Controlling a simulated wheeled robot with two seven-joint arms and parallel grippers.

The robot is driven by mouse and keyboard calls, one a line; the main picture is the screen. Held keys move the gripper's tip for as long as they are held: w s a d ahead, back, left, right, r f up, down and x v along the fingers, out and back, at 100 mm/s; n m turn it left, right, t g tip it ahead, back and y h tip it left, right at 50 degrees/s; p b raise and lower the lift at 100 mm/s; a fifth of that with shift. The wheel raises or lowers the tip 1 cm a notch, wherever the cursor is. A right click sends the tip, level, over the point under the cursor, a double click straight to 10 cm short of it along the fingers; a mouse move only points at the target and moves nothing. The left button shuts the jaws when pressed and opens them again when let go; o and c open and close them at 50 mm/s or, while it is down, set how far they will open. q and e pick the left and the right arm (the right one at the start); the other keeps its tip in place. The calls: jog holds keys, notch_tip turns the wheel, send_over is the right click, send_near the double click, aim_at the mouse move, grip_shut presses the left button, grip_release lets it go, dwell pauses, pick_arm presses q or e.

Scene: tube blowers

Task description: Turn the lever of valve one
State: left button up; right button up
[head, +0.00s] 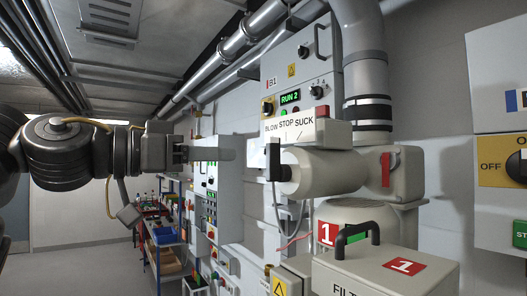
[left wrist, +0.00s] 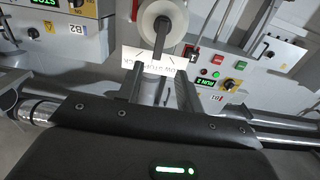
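Valve one (head: 325,172) is a pale horizontal cylinder with a black upright lever (head: 273,160) on its left end. A "BLOW STOP SUCK" plate (head: 290,129) sits above it. The lever stands near the plate's left, BLOW end. My left gripper (head: 226,154) is left of the lever, apart from it, pointing at it. In the left wrist view, its two fingers (left wrist: 162,88) are spread with nothing held between them. The dark lever (left wrist: 161,38) shows beyond the fingertips, in front of the round valve end (left wrist: 165,18). My right gripper is in neither view.
A filter box (head: 395,275) labelled 1 with a black handle stands below the valve. A control panel (head: 300,80) reading RUN 2 is behind it. A vertical pipe (head: 366,75) rises above. Shelves with bins (head: 165,240) stand farther back left.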

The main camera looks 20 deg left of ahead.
aim_at(267, 155)
pick_arm(q)
jog(key=p+x, duration=0.5)
jog(key=x, duration=0.3)
jog(key=shift+w+d+r+p, duration=0.15)
jog(key=shift+w+d+p, duration=0.05)
jog(key=shift+d+p, duration=0.15)
jog(key=shift+w+d+p, duration=0.3)
jog(key=shift+w+d, duration=0.1)
jog(key=shift+w, duration=0.15)
jog(key=shift+c, duration=0.2)
grip_shut()
